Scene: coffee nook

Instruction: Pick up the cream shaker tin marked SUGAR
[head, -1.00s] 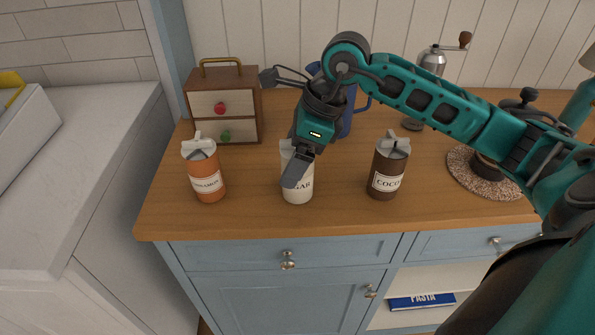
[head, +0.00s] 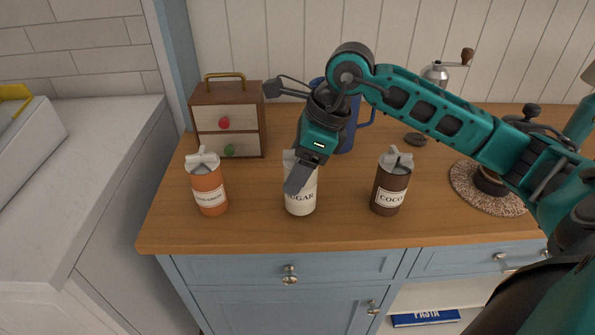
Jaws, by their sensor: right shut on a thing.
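The cream shaker tin (head: 301,203) marked SUGAR stands upright in the middle of the wooden counter's front part. My right gripper (head: 300,172) comes down over it from above and is shut on it. The gripper's finger covers the tin's upper left and part of its label, and the far finger is hidden. I cannot tell whether the tin's base touches the counter. My left gripper is not in the head view.
An orange tin (head: 208,185) stands to the left and a brown COCOA tin (head: 391,183) to the right. Behind are a small drawer box (head: 228,118), a blue jug (head: 350,125) and a grinder (head: 436,73). A woven mat (head: 500,204) lies at the right.

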